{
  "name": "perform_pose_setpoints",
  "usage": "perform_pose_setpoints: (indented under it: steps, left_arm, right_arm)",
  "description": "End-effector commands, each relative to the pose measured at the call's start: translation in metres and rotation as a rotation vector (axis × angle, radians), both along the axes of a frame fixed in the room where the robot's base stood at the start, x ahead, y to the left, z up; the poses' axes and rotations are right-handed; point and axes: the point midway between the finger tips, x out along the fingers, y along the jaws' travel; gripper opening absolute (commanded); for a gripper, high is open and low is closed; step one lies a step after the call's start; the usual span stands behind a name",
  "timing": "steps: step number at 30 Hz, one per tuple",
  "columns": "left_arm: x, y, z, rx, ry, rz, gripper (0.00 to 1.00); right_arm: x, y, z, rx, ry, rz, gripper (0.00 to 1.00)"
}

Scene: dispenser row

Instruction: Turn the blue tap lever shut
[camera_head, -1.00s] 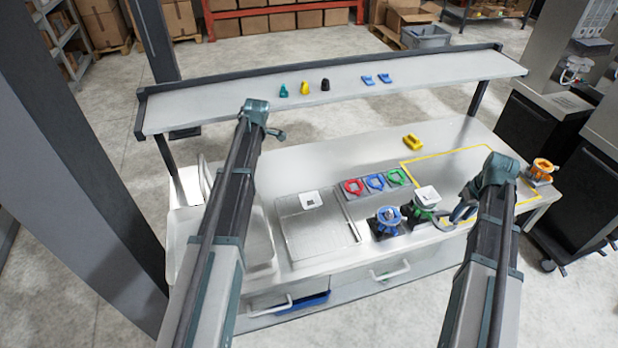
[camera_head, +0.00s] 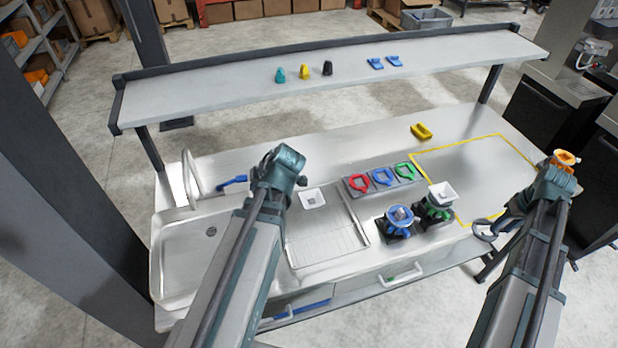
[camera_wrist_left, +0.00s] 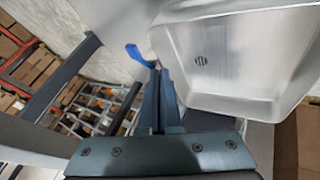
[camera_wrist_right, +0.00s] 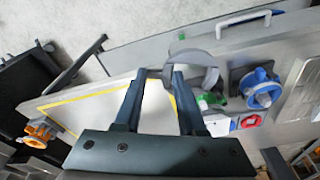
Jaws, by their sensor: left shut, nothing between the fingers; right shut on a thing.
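The blue tap lever (camera_head: 233,183) sticks out to the right beside the curved tap (camera_head: 189,180) at the sink. It also shows in the left wrist view (camera_wrist_left: 138,54), near the fingertips. My left gripper (camera_head: 257,184) is shut and empty, at the lever's right end. I cannot tell whether it touches the lever. My right gripper (camera_head: 507,220) is shut on a grey curved thing (camera_head: 486,231) above the counter's right front edge. This thing also shows in the right wrist view (camera_wrist_right: 197,65); what it is cannot be told.
The sink basin (camera_head: 190,255) is empty. A drain board (camera_head: 325,240), red, blue and green rings (camera_head: 382,177) and two dispensers with blue (camera_head: 399,216) and green (camera_head: 436,207) parts stand to the right. A shelf (camera_head: 440,75) spans the back. The yellow-outlined area is clear.

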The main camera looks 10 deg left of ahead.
Motion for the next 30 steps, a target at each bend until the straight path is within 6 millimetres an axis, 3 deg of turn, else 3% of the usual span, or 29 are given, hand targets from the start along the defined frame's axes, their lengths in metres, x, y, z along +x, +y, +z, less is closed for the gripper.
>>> perform_pose_setpoints:
  steps: [17,24,30]
  left_arm:
    - [0.027,0.051,-0.082,-0.001,0.001,0.002,0.0]
    - [0.055,0.063,-0.076,-0.001,0.001,0.0,0.0]
    - [0.063,0.067,-0.076,-0.002,0.0,0.0,0.0]
  right_arm:
    - [0.0,0.0,-0.082,0.0,0.0,0.0,0.0]
    - [0.0,0.0,-0.076,0.0,0.0,0.0,0.0]
    - [0.0,0.0,-0.076,0.0,0.0,0.0,0.0]
